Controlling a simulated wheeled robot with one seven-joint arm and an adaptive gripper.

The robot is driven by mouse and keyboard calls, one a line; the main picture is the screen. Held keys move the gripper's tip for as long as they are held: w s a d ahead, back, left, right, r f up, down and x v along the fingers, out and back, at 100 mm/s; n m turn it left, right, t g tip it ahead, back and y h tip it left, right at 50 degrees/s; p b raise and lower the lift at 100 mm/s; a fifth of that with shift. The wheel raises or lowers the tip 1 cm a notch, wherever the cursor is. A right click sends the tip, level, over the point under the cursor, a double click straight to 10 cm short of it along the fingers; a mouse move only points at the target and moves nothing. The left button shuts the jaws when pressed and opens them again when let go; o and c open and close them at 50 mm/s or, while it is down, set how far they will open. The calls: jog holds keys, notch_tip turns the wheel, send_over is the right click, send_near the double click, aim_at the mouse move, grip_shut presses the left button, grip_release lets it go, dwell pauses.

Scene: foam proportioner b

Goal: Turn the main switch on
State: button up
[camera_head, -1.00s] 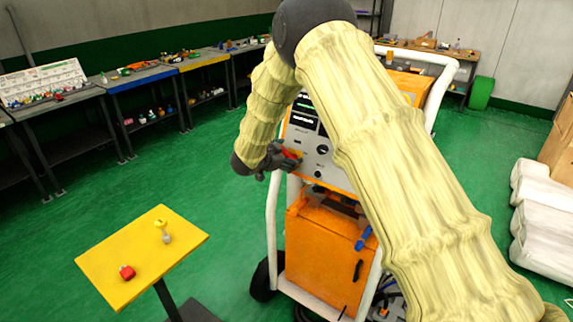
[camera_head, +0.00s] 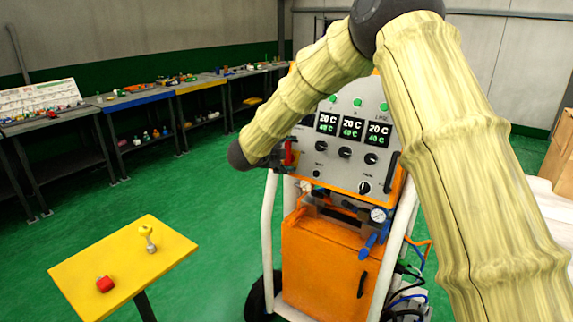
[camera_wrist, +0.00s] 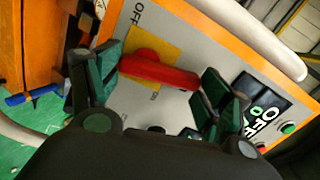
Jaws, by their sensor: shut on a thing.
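The main switch is a red handle (camera_wrist: 150,66) on a yellow plate (camera_wrist: 165,42) on the grey panel of the machine. An "OFF" label stands above it and a small "ON" label below it in the wrist view. The red handle also shows in the head view (camera_head: 289,154) at the panel's left edge, standing about upright. My gripper (camera_wrist: 163,78) has one dark green finger at each end of the handle and is shut on it. In the head view my gripper (camera_head: 276,157) is at the panel's left edge, partly hidden by its own wrist.
The panel (camera_head: 330,173) carries lit displays (camera_head: 352,128), green lamps and black knobs. An orange cabinet (camera_head: 322,262) with gauges and blue valves is below. A yellow stand (camera_head: 115,272) with small objects is at lower left. Workbenches line the wall. Green floor between is open.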

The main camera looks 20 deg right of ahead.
jog(key=shift+s+d+m+b, duration=0.1)
jog(key=shift+m+b, duration=1)
jog(key=shift+b, duration=0.1)
jog(key=shift+r, duration=0.1)
jog(key=o, duration=1)
jog(key=v, duration=1.2)
jog(key=shift+f, duration=0.2)
